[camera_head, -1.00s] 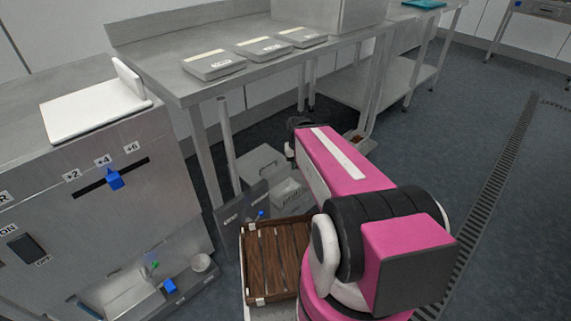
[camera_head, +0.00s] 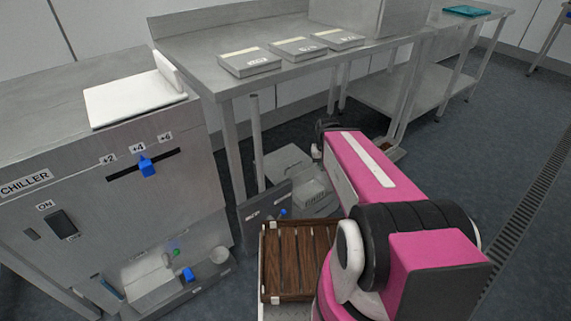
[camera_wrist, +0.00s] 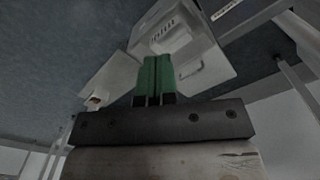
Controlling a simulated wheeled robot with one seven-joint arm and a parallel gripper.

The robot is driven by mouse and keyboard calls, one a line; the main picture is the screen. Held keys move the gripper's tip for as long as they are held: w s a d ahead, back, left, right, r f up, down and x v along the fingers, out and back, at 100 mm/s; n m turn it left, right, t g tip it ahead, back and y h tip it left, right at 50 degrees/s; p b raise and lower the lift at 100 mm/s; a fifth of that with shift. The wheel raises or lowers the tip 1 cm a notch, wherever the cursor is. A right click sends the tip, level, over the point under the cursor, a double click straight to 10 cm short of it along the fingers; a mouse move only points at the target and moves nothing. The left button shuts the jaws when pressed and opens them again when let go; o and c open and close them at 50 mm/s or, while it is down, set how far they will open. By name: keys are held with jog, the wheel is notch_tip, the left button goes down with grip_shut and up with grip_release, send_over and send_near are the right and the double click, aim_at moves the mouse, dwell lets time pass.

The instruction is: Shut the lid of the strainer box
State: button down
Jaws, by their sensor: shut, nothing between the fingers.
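A pale grey box with a slotted insert, which looks like the strainer box (camera_head: 312,192), sits low beneath the steel table in the head view. A flat grey panel (camera_head: 284,160) behind it may be its raised lid. In the wrist view a pale slotted box with a handle (camera_wrist: 200,57) lies beyond my gripper (camera_wrist: 157,60). A flat pale panel (camera_wrist: 108,82) is beside it at left. My green fingers are shut together and empty, overlapping the box in the picture; contact cannot be told. In the head view my pink arm hides part of this area.
The steel table (camera_head: 225,88) with several grey cases stands above and behind. The chiller cabinet (camera_head: 100,215) is at left. A dark labelled panel (camera_head: 262,218) and a brown slatted crate (camera_head: 266,228) stand near the box. Floor is open at right.

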jog(key=w+a+f+n+g, duration=0.1)
jog(key=w+a+f, duration=0.15)
jog(key=w, duration=0.45)
jog(key=w+a+f+n, duration=0.15)
jog(key=w+f, duration=0.25)
jog(key=w, duration=0.4)
jog(key=w+a+f+n+g, duration=0.1)
jog(key=w+a+f, duration=0.2)
jog(key=w, duration=0.4)
jog(key=n+h, duration=0.2)
jog(key=n, duration=0.1)
send_over(281, 167)
jog(key=shift+g, duration=0.4)
notch_tip(281, 167, down, 20)
jog(key=shift+w+r, duration=0.1)
jog(key=shift+r, duration=0.15)
jog(key=shift+s+d, duration=0.75)
jog(key=shift+s, duration=0.35)
jog(key=shift+s+d+f, duration=0.2)
jog(key=shift+s+d, duration=0.15)
jog(key=shift+s, duration=0.1)
jog(key=s+d, duration=0.6)
jog(key=s, duration=0.3)
jog(key=s+d, duration=0.6)
jog(key=s, duration=0.4)
jog(key=shift+d, duration=0.4)
jog(key=shift+s, duration=0.1)
